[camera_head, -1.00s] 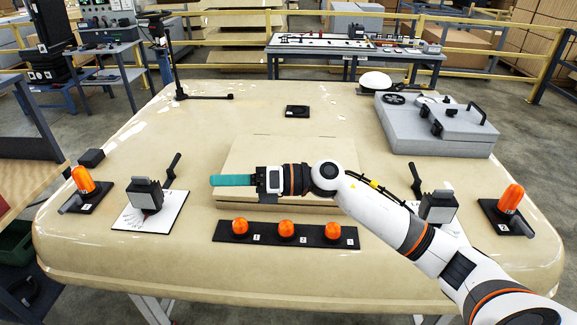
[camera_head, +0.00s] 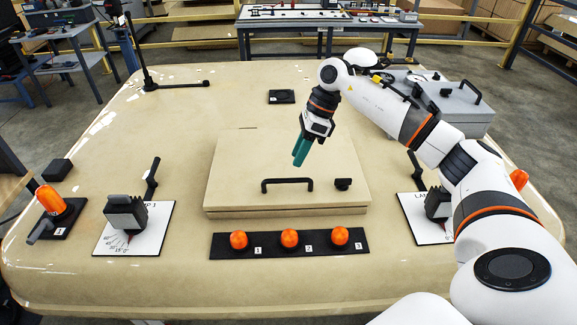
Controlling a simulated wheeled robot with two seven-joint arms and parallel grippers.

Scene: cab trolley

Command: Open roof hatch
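The roof hatch (camera_head: 235,175) is a beige raised panel in the middle of the cab roof, and it lies closed. A black bar handle (camera_head: 287,184) runs along its front part, with a small black knob or latch (camera_head: 343,184) to the right of the handle. My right gripper (camera_head: 299,158) hangs above the hatch, teal fingers pointing down and a little left, apart from the handle. Its fingers overlap in this view, so their opening does not show. My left gripper is not in view.
A black strip with orange lamps (camera_head: 290,244) lies in front of the hatch. Lever units stand at the left (camera_head: 127,214) and right (camera_head: 438,203), the right one partly behind my arm. A grey case (camera_head: 465,118) sits at the back right.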

